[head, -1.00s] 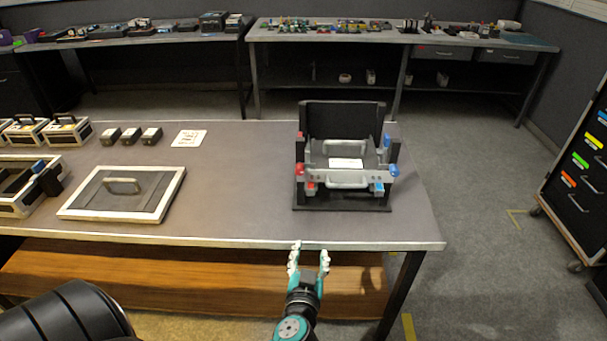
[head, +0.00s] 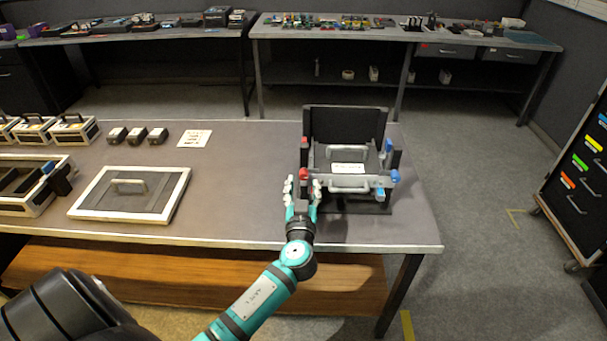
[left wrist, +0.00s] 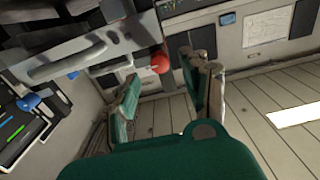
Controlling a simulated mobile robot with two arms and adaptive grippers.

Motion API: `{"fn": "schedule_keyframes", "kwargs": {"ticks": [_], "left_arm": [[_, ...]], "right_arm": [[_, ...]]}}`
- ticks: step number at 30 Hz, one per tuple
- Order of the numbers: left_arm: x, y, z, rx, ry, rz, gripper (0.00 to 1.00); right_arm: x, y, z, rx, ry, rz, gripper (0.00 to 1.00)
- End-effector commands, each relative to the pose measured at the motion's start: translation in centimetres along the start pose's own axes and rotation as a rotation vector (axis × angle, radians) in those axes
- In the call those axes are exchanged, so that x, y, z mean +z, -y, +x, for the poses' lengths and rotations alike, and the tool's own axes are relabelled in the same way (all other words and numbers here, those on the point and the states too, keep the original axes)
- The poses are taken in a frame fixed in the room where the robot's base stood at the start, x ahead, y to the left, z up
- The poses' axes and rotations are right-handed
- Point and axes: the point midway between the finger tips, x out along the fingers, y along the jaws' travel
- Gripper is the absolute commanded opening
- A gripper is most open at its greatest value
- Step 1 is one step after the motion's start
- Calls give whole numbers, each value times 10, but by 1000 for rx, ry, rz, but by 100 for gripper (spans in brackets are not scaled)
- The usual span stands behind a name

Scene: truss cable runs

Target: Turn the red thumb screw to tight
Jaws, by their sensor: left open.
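A red round thumb screw (head: 303,174) sits at the front left corner of a dark fixture with grey handles (head: 345,120) on the table. A second red knob (head: 303,142) is behind it. My left gripper (head: 302,187) is open, just in front of the front red screw, with one finger to each side in the head view. In the left wrist view, the red screw (left wrist: 160,62) shows beyond the gap between the open fingers, near the tips. I cannot tell whether a finger touches it. My right gripper is not in view.
Blue knobs (head: 394,176) sit on the fixture's right side. A framed panel with a handle (head: 82,208) lies on the table to the left, with open and closed cases beyond it. The table (head: 240,190) is clear between panel and fixture.

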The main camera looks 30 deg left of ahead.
Motion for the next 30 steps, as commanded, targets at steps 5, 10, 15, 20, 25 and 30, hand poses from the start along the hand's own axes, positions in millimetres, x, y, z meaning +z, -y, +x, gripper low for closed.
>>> {"fn": "schedule_keyframes", "kwargs": {"ticks": [5,10,15,20,25,30], "left_arm": [[-1,0,24,0,0,2,47],[0,0,33,0,0,1,47],[0,0,34,0,1,1,47],[0,0,34,0,1,1,37],[0,0,34,0,1,1,15],[0,0,34,0,1,1,0]], "right_arm": [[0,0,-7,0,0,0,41],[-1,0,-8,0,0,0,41],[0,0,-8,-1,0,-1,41],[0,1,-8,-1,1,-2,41],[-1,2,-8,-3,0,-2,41],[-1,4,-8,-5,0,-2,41]]}}
